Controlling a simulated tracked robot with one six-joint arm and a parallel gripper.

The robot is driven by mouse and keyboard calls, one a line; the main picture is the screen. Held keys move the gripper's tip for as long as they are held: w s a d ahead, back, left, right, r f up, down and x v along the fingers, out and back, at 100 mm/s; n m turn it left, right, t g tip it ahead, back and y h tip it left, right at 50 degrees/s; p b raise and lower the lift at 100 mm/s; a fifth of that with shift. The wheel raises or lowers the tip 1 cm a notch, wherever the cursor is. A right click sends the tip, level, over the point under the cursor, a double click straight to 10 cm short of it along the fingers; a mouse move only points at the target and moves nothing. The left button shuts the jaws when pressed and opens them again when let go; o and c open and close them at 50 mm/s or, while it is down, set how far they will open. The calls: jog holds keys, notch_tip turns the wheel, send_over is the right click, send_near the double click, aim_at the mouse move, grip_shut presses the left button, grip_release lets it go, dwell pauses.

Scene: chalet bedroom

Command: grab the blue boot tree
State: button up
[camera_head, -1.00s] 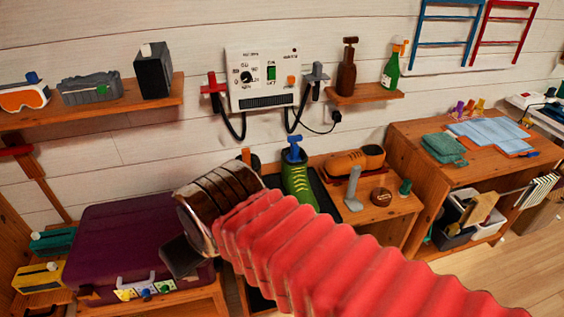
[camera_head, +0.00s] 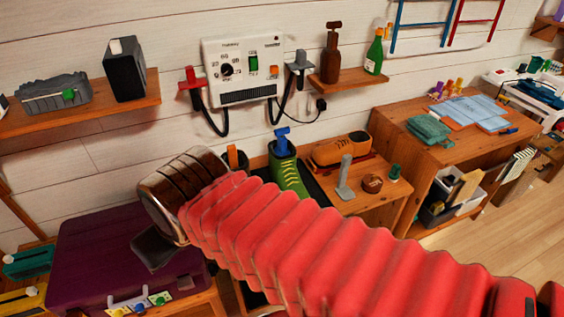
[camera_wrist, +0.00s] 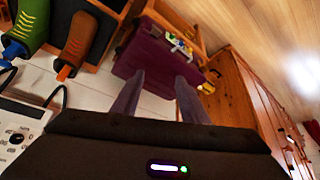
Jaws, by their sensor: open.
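The blue boot tree (camera_head: 282,141) sticks up out of a green boot with yellow laces (camera_head: 287,172). The boot stands on a dark mat on a wooden bench, and my red arm hides part of its lower side. In the wrist view the blue boot tree (camera_wrist: 12,49) and green boot (camera_wrist: 32,22) are at the upper left edge. My gripper (camera_wrist: 156,88) is open and empty, its two fingers apart and pointing toward the purple suitcase. In the head view my wrist is left of the boot, over the suitcase, and the fingers are mostly hidden.
The purple suitcase (camera_head: 95,252) lies at lower left. A brown boot (camera_wrist: 79,38) stands beside the green one. A wall heater box (camera_head: 243,70) with hanging cords is above.

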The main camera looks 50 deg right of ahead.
jog(key=shift+o, duration=0.2)
jog(key=w+d+m+t+h, duration=0.2)
jog(key=w+d+h, duration=0.1)
jog(key=w+d, duration=1)
jog(key=shift+w+d+f+t, duration=0.3)
jog(key=shift+w+d+f, duration=0.1)
jog(key=shift+w, duration=0.25)
jog(key=w+d+f+m+t+h, duration=0.1)
jog(key=w+d+f, duration=0.2)
jog(key=d, duration=0.6)
jog(key=w+d+f+t+h, duration=0.1)
jog(key=w+d+f, duration=0.2)
jog(key=d, duration=0.5)
jog(key=w+d+f+m+t+h, duration=0.1)
jog(key=w+d+f+t+h, duration=0.15)
jog(key=d, duration=0.65)
jog(key=s+d+f+m+t+h, duration=0.1)
jog(key=s+d+f+t, duration=0.2)
jog(key=s+d+f, duration=0.8)
jog(key=shift+d+f+m, duration=0.35)
jog(key=shift+d+m, duration=0.05)
jog(key=shift+d, duration=0.65)
jog(key=shift+w, duration=0.15)
